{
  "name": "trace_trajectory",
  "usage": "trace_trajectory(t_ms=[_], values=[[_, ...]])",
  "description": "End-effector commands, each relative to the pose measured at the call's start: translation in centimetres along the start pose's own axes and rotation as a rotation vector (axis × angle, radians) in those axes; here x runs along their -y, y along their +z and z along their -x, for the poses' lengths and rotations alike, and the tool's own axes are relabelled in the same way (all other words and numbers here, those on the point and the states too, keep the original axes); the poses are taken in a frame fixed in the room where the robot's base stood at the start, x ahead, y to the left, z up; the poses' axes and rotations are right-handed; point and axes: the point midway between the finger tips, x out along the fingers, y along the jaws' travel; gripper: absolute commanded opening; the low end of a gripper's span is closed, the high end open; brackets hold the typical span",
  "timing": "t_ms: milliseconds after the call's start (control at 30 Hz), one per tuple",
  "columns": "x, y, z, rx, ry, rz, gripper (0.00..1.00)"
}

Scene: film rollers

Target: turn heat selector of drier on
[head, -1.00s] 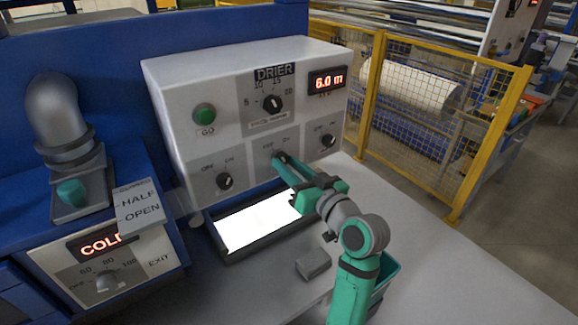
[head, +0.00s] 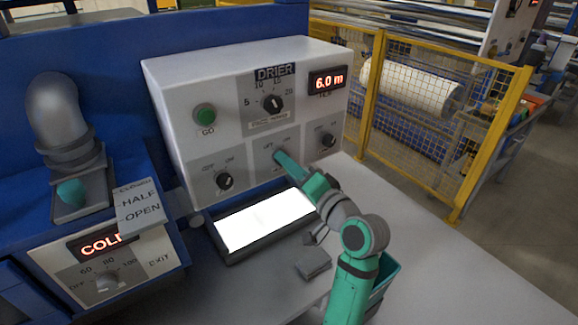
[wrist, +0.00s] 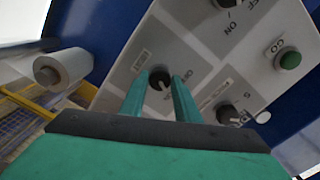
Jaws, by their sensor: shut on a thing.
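The drier (head: 225,85) is a pale grey box with a row of three black OFF/ON knobs along its lower front. My gripper (head: 278,156) reaches the middle lower knob in the head view and hides it there. In the wrist view this black knob (wrist: 159,79) sits between the two green fingers of my gripper (wrist: 160,82), which are closed on its sides. OFF and ON print shows beside it.
The left lower knob (head: 224,181) and right lower knob (head: 327,140) flank it. A lit white panel (head: 262,221) lies below the box.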

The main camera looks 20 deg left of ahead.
Motion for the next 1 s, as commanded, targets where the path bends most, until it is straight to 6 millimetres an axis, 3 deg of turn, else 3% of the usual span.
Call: trace_trajectory(t_ms=[300,833,867,900,933,1000], values=[[-0.03,-0.03,0.06,0.0,0.001,-0.121,0.07],[-0.05,-0.04,0.05,-0.001,0.001,-0.146,0.07],[-0.06,-0.04,0.05,-0.001,0.001,-0.146,0.31],[-0.06,-0.04,0.05,-0.001,0.001,-0.146,0.41],[-0.05,-0.04,0.05,-0.001,0.001,-0.146,0.48],[-0.04,-0.03,0.04,-0.001,0.001,-0.145,0.48]])
